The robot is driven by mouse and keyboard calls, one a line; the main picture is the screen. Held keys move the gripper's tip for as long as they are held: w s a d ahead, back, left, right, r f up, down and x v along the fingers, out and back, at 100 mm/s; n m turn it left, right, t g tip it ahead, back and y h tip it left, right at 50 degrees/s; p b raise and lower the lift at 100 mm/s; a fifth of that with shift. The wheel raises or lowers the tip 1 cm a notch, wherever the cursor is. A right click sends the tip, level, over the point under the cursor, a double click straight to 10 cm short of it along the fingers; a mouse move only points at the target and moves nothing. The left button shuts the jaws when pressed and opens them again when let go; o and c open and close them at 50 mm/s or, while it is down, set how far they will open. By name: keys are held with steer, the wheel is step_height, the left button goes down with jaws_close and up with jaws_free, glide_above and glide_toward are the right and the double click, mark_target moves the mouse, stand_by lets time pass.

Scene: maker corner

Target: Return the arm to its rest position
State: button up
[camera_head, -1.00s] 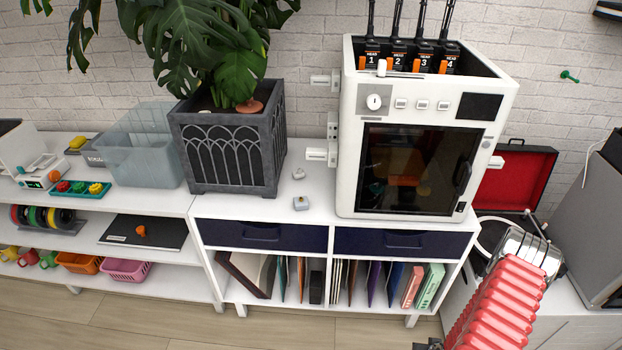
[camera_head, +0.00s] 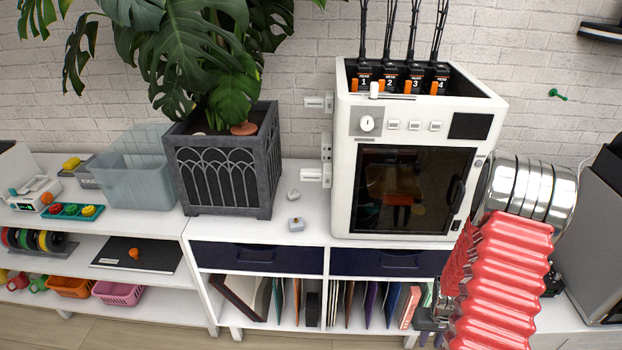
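My arm shows at the right as red ribbed bellows and a polished silver joint. The arm is raised in front of the cabinet and the right edge of the white printer (camera_head: 344,150). A small dark part at the lower left of the bellows appears to be my gripper (camera_head: 430,322). It is small and partly covered by the arm, so its fingers cannot be made out. No object can be seen held in it.
A potted plant in a grey planter (camera_head: 222,170) and a clear bin (camera_head: 135,168) stand left of the printer. Small grey pieces (camera_head: 296,224) lie on the white cabinet top (camera_head: 255,228). A grey panel (camera_head: 598,235) stands at the far right.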

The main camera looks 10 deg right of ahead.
steer(key=s+a+r+n+t, duration=0.1)
steer(key=a+r, duration=0.9)
steer(key=r, duration=0.4)
steer(key=s+a+r+n+t, duration=0.2)
steer(key=a+r, duration=0.7)
steer(key=r, duration=0.6)
steer(key=s+a+r+n+t+y, duration=0.1)
steer(key=s+a+r+t, duration=0.1)
steer(key=a+r, duration=0.8)
step_height(320, 180, up, 4)
steer(key=shift+s+a+r+n, duration=0.2)
steer(key=shift+a+n, duration=0.1)
